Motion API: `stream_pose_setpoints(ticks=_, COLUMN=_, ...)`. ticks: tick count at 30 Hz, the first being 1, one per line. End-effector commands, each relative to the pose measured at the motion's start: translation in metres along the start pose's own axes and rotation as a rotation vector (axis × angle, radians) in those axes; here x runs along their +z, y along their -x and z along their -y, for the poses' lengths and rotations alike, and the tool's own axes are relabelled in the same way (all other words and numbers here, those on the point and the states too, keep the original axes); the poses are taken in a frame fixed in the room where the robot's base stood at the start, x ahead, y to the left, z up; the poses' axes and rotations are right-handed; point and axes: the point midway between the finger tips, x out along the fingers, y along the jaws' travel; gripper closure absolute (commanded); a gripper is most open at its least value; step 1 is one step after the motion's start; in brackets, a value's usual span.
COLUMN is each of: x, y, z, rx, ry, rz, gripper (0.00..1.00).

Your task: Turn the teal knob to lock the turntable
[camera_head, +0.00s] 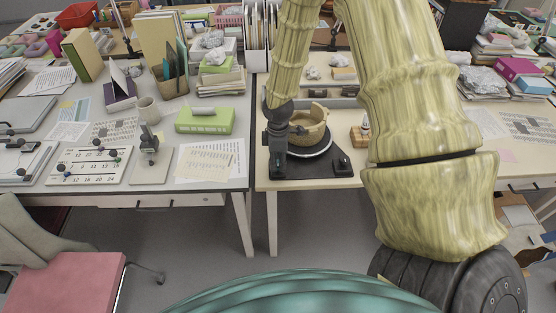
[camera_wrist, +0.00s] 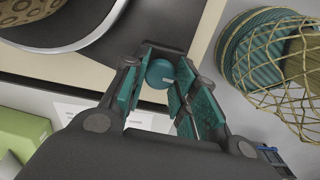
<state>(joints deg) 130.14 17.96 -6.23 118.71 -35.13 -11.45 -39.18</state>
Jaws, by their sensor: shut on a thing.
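The turntable (camera_head: 318,151) has a white-edged disc on a black base near the front edge of the pale table. A tan, incomplete pot (camera_head: 308,128) sits on the disc. Both show partly at the top left of the wrist view, the disc's rim (camera_wrist: 85,42) in front of the pot. The teal knob (camera_wrist: 160,73) has a pale mark on its top. My gripper (camera_wrist: 163,82) points down at it, its teal-padded fingers shut on either side of the knob. In the head view my gripper (camera_head: 277,160) is at the base's left side and hides the knob.
A green box (camera_head: 205,121) and papers lie on the grey table to the left. A small wooden block (camera_head: 359,137) with a bottle stands right of the turntable.

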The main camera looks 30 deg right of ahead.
Motion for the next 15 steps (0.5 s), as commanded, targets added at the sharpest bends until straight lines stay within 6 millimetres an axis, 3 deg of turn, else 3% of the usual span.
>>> stream_pose_setpoints(ticks=15, x=-0.0001, y=0.0011, z=0.0004, rx=-0.001, ry=-0.396, rz=0.002, gripper=0.95)
